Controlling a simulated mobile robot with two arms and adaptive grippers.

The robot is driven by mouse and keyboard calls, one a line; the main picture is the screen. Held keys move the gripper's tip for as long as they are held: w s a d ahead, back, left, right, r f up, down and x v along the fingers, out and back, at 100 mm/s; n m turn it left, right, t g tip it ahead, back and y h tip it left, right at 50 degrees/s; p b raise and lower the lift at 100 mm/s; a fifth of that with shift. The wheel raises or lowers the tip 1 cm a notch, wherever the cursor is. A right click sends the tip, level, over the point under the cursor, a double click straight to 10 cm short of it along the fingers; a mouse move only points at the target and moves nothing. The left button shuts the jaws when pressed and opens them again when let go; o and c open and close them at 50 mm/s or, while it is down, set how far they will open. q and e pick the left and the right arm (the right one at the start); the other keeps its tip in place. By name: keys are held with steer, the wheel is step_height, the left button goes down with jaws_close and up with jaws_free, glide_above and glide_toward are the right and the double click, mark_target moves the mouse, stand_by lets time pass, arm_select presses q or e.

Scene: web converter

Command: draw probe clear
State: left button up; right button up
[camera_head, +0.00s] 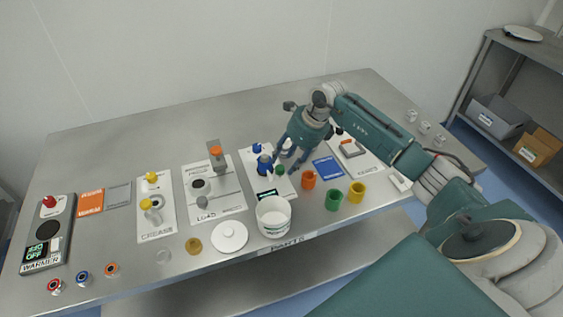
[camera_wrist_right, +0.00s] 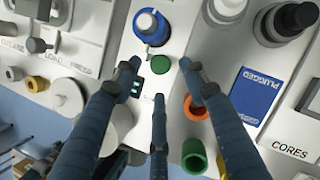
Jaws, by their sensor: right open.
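A blue upright piece (camera_head: 264,166), which may be the probe, stands on a white panel with a small dark display (camera_head: 267,195). In the wrist view the blue piece (camera_wrist_right: 151,26) has a silver centre. A green round piece (camera_head: 280,170) is just right of it; it also shows in the wrist view (camera_wrist_right: 160,64). My right gripper (camera_head: 285,160) is over this panel, fingers spread and pointing down. In the wrist view its fingertips (camera_wrist_right: 161,78) surround the green piece's area with nothing held. Contact cannot be told. My left gripper is not in view.
A white tub (camera_head: 273,217) and white lid (camera_head: 229,237) are at the front. Orange (camera_head: 308,180), green (camera_head: 333,200) and yellow (camera_head: 357,192) rings stand right, near a blue card (camera_head: 328,168). Grease and load panels lie left, a warmer (camera_head: 48,240) far left.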

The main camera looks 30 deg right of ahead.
mark_target(280, 167)
steer(key=x, duration=0.4)
steer(key=shift+p, duration=0.3)
steer(key=shift+w, duration=0.1)
steer(key=shift+c, duration=1.3)
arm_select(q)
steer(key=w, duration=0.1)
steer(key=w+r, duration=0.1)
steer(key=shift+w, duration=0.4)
arm_select(e)
steer(key=shift+r, duration=0.1)
jaws_close()
